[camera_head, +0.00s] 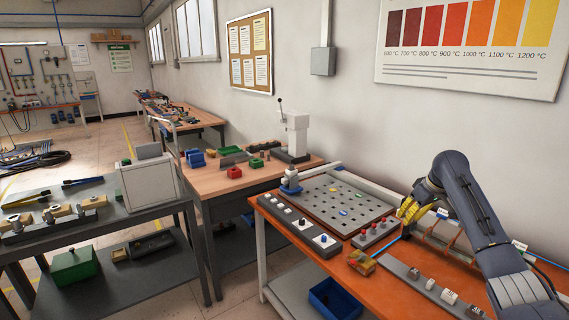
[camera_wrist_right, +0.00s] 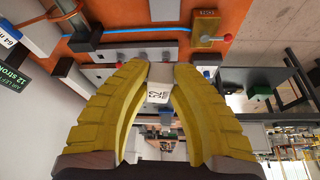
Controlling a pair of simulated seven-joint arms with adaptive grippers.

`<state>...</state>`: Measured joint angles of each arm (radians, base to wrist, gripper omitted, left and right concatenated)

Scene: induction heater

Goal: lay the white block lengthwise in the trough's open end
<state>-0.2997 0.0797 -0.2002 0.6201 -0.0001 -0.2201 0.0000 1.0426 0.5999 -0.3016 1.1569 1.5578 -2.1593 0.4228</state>
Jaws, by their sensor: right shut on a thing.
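My right gripper (camera_head: 411,211) is yellow-fingered and hangs above the right part of the orange bench. In the right wrist view the gripper (camera_wrist_right: 166,75) is shut on a small white block (camera_wrist_right: 158,90) with dark marks on its face, held between the fingertips. The head view does not clearly show the held block. A long grey trough-like fixture with copper-coloured loops (camera_head: 447,236) lies beside and below my right arm, which covers part of it. I cannot clearly make out its open end. My left gripper is not in view.
A grey strip (camera_head: 408,272) with several small blocks lies along the bench front. A perforated grey plate (camera_head: 330,205), a panel with red knobs (camera_head: 375,233) and a small yellow box with a red lever (camera_head: 361,262) stand left of the gripper. A blue cable (camera_wrist_right: 140,30) crosses the bench.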

